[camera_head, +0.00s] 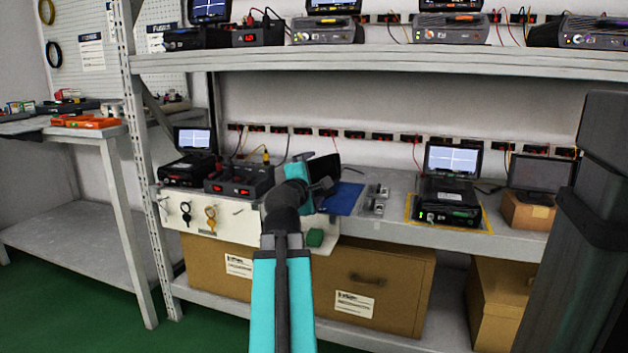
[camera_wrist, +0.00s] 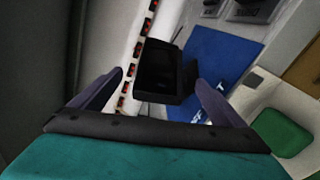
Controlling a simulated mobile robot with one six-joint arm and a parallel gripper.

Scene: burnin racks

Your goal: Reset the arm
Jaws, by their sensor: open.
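My arm reaches over the lower shelf (camera_head: 385,208) of the rack. My gripper (camera_head: 326,186) is open above the shelf near the blue mat (camera_head: 345,198). In the wrist view its two dark fingers (camera_wrist: 160,82) stand wide apart. A black box-like item (camera_wrist: 160,70) shows beyond and between the fingertips; it also shows just behind the gripper in the head view (camera_head: 323,168). I cannot tell whether a finger touches it. The blue mat (camera_wrist: 222,60) lies to the right in the wrist view.
A tester with a lit screen (camera_head: 452,160) stands on a yellow-edged mat at right. Black units (camera_head: 238,180) stand at left, above a white panel with hanging keys (camera_head: 210,217). A green block (camera_head: 315,237) sits below the gripper. The upper shelf (camera_head: 380,62) runs overhead.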

